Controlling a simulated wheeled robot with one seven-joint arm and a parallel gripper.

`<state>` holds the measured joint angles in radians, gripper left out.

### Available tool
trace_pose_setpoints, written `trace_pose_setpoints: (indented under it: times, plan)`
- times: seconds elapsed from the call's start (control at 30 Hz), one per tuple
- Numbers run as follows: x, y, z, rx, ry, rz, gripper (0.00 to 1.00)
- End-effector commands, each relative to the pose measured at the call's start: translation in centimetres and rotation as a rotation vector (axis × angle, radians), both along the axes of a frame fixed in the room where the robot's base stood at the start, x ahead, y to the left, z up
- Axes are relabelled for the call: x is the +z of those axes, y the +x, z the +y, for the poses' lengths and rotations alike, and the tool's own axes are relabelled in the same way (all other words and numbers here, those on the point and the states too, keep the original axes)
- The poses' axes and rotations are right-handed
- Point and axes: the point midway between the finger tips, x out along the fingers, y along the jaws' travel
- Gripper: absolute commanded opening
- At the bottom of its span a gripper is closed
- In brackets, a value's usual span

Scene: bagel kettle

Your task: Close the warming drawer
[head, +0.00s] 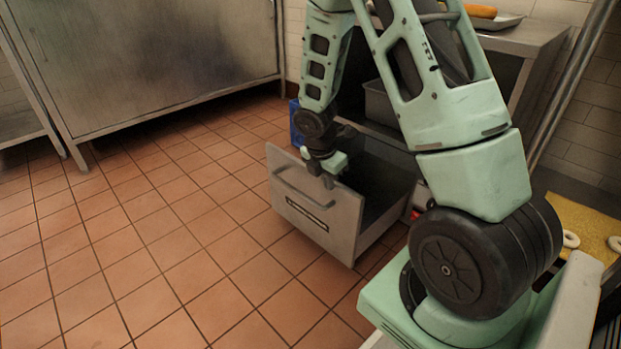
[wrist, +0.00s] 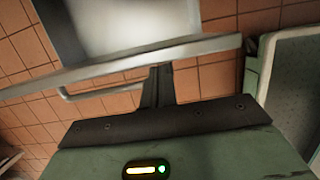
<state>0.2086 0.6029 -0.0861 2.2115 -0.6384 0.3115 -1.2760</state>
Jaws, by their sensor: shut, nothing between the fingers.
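The warming drawer (head: 318,214) is pulled well out from under the counter in the head view, with its dark inside showing. Its grey front panel carries a bar handle (head: 300,190) and a dark label strip. My gripper (head: 328,181) is shut and empty, pointing down at the top edge of the drawer front. I cannot tell whether it touches. In the wrist view the shut fingers (wrist: 158,84) reach toward the drawer front's top edge (wrist: 130,66), and part of the handle (wrist: 85,95) shows beside them.
A steel counter (head: 525,38) with a tray of bread (head: 480,11) stands above the drawer. A large steel cabinet (head: 150,60) is at the back left. A blue object (head: 295,122) is behind the drawer. The tiled floor (head: 150,240) left of the drawer is clear.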

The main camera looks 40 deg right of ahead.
Motion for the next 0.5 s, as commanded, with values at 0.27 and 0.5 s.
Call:
trace_pose_setpoints:
  times: [0.27,0.5]
  plan:
    - [1.2,0.1,-9.0,-0.009,-0.001,0.004,0.00]
    - [1.1,0.3,-16.3,-0.009,0.000,0.001,0.00]
